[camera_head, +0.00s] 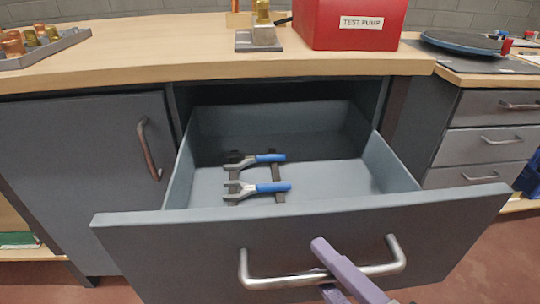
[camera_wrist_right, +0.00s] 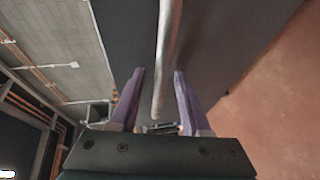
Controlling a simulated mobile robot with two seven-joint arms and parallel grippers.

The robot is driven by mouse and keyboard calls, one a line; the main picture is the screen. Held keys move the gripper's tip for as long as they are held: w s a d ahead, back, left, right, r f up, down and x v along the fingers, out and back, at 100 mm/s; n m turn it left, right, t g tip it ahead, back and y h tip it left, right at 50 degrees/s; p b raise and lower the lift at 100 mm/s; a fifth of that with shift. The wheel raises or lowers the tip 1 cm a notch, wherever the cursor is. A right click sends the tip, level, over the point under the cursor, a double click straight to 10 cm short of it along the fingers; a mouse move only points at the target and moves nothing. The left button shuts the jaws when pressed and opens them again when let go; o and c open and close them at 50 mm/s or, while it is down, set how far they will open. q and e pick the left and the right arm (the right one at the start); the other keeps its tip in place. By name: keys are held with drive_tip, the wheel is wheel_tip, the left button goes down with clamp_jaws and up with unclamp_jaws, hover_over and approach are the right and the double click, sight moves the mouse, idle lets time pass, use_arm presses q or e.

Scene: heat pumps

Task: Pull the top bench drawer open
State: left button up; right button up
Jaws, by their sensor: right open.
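The top bench drawer (camera_head: 310,240) is pulled well out from under the bench top, with its inside in view. Its silver bar handle (camera_head: 262,282) runs across the front. My right gripper (camera_head: 327,268) is at the handle, one purple finger above the bar and the other below it. In the right wrist view, the handle bar (camera_wrist_right: 166,60) passes between the two open fingers of the right gripper (camera_wrist_right: 158,85), with gaps beside it. My left gripper is not in view.
Two blue-handled wrenches (camera_head: 265,188) lie on dark holders in the drawer. A closed cabinet door (camera_head: 80,170) is at left. Smaller closed drawers (camera_head: 490,145) are at right. On the wooden top (camera_head: 200,50) are a red test pump box (camera_head: 350,25) and brass fittings (camera_head: 30,40).

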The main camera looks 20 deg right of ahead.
drive_tip(key=p+v, duration=0.1)
drive_tip(key=v, duration=0.9)
idle(0.3)
drive_tip(key=w+d+r+m+g+h+p, duration=0.1)
drive_tip(key=w+d+r+m+g+p, duration=0.2)
drive_tip(key=r+m+p, duration=0.5)
drive_tip(key=w+d+r+m+g+h+p, duration=0.1)
drive_tip(key=w+r+m+g+p, duration=0.25)
drive_tip(key=r+p, duration=0.65)
drive_tip(key=s+r+m+g+p, duration=0.2)
drive_tip(key=s+r+p, duration=0.1)
drive_tip(key=r+p, duration=2)
drive_tip(key=s+a+r+m+g+p, duration=0.1)
drive_tip(key=s+r+m+g+p, duration=0.2)
drive_tip(key=r+p, duration=2)
drive_tip(key=shift+s+r, duration=0.3)
drive_tip(key=shift+r, duration=0.3)
